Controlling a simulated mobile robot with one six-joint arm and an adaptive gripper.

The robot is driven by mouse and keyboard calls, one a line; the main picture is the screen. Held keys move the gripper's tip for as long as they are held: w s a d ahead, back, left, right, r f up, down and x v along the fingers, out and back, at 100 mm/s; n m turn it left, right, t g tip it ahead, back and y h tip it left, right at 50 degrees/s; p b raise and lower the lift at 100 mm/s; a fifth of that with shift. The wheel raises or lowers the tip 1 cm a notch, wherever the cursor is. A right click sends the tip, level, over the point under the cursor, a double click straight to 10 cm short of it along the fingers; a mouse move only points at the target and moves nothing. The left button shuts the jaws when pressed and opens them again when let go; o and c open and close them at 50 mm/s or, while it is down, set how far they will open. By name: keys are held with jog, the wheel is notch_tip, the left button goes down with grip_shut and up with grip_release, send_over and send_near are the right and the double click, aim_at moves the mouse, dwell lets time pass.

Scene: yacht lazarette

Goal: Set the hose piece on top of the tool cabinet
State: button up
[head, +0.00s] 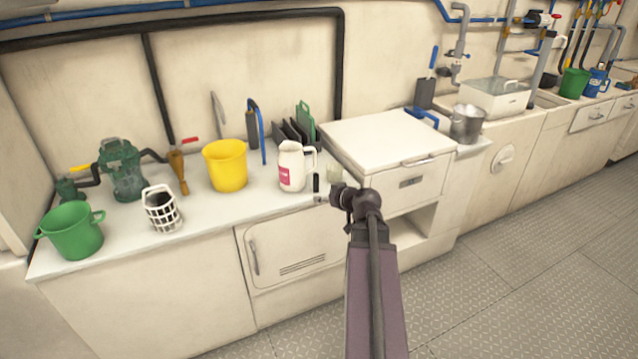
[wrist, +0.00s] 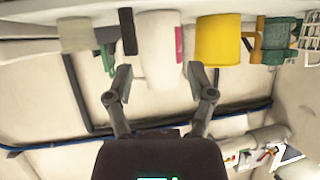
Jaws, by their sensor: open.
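A short black upright cylinder, which looks like the hose piece (head: 316,183), stands near the counter's front edge, just right of the white jug. In the wrist view, which is upside down, the hose piece (wrist: 128,30) shows beside the jug, beyond one finger. My gripper (head: 324,198) is in front of the counter edge close to the hose piece. In the wrist view my gripper (wrist: 160,72) is open, its fingers spread with nothing held. The raised white unit with a drawer, apparently the tool cabinet (head: 378,138), stands to the right; its top is mostly bare.
A white jug (head: 291,166) with a pink label and a pale cup (head: 334,172) flank the hose piece. A yellow bucket (head: 226,166), a white basket (head: 161,208) and a green bucket (head: 72,230) stand farther left. A blue-handled tool (head: 421,116) lies at the cabinet's back right.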

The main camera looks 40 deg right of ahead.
jog(key=d, duration=0.1)
jog(key=s+d, duration=0.1)
jog(key=d+r+h, duration=0.1)
jog(key=shift+s+d+t, duration=0.25)
jog(key=shift+t, duration=0.15)
jog(key=shift+w, duration=0.1)
jog(key=b, duration=0.3)
send_near(316, 184)
jog(key=x, duration=0.4)
jog(key=shift+w+d+f, duration=0.1)
jog(key=shift+w+f, duration=0.05)
jog(key=shift+w, duration=0.55)
